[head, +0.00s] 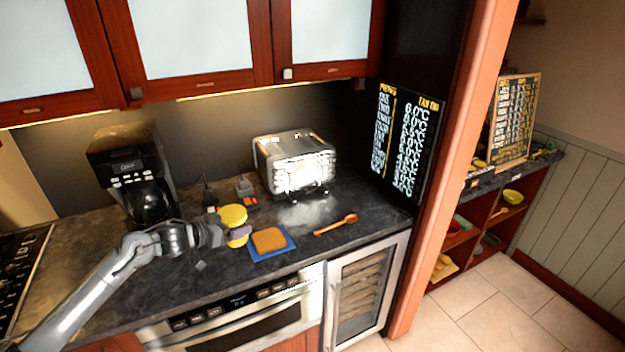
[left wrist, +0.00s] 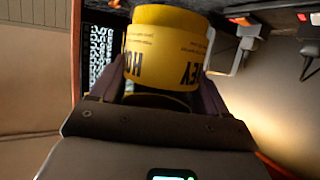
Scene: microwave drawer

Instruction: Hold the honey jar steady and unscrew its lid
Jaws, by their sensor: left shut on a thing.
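The yellow honey jar (head: 233,214) is at the front middle of the counter in the head view, with a round yellow top facing up. My left gripper (head: 232,236) reaches in from the left and is shut around the jar, with a purple finger across its front side. In the left wrist view the jar (left wrist: 165,48) sits between the two dark purple fingers, its printed letters upside down. The jar's base is partly hidden by the gripper. My right gripper is not in view.
A slice of bread (head: 269,239) lies on a blue mat (head: 285,252) just right of the jar. A wooden spoon (head: 337,224) lies further right. A silver toaster (head: 295,162) and a coffee maker (head: 132,175) stand behind. The counter's right end is mostly clear.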

